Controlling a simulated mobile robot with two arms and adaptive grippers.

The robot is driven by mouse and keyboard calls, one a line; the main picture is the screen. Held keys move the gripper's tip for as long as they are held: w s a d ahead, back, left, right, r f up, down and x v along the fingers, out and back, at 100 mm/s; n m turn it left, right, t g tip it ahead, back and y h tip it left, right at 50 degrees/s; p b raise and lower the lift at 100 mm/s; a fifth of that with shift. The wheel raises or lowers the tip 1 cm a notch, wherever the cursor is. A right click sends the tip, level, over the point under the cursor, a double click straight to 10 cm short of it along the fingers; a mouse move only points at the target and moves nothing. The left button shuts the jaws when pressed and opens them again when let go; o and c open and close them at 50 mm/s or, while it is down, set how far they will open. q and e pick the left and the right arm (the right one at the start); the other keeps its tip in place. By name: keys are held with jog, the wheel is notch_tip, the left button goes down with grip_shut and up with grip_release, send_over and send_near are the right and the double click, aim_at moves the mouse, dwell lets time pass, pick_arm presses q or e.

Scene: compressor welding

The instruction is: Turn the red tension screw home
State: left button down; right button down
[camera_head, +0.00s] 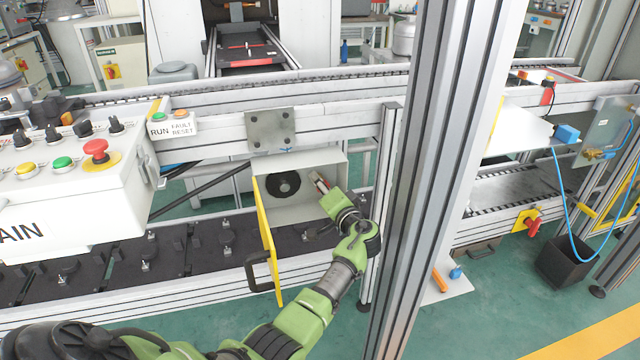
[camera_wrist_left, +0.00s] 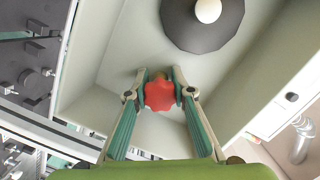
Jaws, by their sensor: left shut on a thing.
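The red tension screw (camera_wrist_left: 159,95) is a lobed red knob inside an open white box, seen in the left wrist view. My left gripper (camera_wrist_left: 160,78) is shut on it, one finger on each side of the knob. In the head view my left gripper (camera_head: 318,182) reaches into the white box (camera_head: 325,165), and the knob is mostly hidden there. The box's yellow door (camera_head: 266,238) with a black handle stands open at the left. A dark round wheel (camera_head: 283,184) sits in the box; it shows at the top of the left wrist view (camera_wrist_left: 203,32). My right gripper is out of view.
A thick aluminium post (camera_head: 430,180) stands just right of my left arm. A white control panel (camera_head: 75,185) with a red stop button (camera_head: 96,149) is at the left. A conveyor with dark plates (camera_head: 150,255) runs below the box.

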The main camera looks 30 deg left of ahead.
pick_arm(q)
jog(key=shift+r+m+y, duration=0.2)
jog(key=shift+m+y, duration=0.1)
jog(key=shift+m, duration=0.9)
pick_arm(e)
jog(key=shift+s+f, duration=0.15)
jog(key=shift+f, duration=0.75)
pick_arm(q)
jog(key=shift+a+r+m+p, duration=0.1)
jog(key=shift+m+p, duration=0.2)
jog(key=shift+m, duration=1.3)
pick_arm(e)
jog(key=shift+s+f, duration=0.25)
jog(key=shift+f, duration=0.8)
pick_arm(q)
jog(key=m+p, duration=0.1)
jog(key=m, duration=0.2)
jog(key=shift+t+y, duration=0.3)
jog(key=shift+y, duration=0.1)
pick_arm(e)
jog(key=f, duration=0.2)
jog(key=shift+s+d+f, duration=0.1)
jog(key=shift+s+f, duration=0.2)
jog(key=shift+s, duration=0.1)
pick_arm(q)
jog(key=shift+m, duration=0.3)
